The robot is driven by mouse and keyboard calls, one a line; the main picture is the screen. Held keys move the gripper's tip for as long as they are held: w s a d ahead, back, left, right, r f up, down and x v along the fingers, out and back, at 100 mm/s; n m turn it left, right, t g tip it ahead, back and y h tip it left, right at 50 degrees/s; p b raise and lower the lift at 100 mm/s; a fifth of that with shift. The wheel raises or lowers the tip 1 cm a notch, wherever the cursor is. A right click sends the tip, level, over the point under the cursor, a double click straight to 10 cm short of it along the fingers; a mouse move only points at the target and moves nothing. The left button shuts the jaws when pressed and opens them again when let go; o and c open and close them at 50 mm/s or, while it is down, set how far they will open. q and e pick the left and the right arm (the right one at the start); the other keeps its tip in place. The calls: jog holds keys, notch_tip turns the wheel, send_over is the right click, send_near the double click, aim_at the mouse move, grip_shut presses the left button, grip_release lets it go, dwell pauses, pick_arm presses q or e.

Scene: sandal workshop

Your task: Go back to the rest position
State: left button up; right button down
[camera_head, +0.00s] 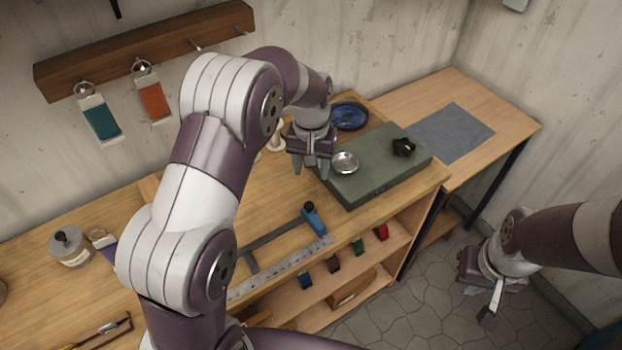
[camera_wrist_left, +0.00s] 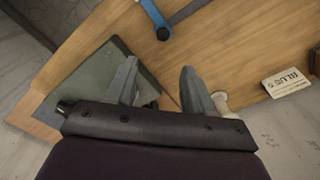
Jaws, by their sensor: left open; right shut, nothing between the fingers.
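My left gripper (camera_head: 311,165) is over the workbench, beside the left end of a green-grey slab. In the left wrist view its two fingers (camera_wrist_left: 158,88) stand apart with nothing between them. My left arm reaches across the middle of the head view and hides part of the bench. My right gripper (camera_head: 489,300) is at the lower right, above the stone floor and clear of the bench. Its fingers are together and it holds nothing.
The green-grey slab (camera_head: 375,174) bears a small metal dish (camera_head: 345,162) and a black knob (camera_head: 403,147). A blue bowl (camera_head: 349,116) stands behind it. A blue-handled tool (camera_head: 312,217) and a steel ruler (camera_head: 285,268) lie in front. A wall rack (camera_head: 150,50) holds tags.

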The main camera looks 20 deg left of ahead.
dwell(0.4)
pick_arm(q)
jog(key=s+a+r+m+t, duration=0.1)
jog(key=s+a, duration=0.1)
jog(key=s, duration=1.7)
jog(key=shift+a+b, duration=0.15)
jog(key=shift+b, duration=0.2)
jog(key=shift+s+r, duration=0.15)
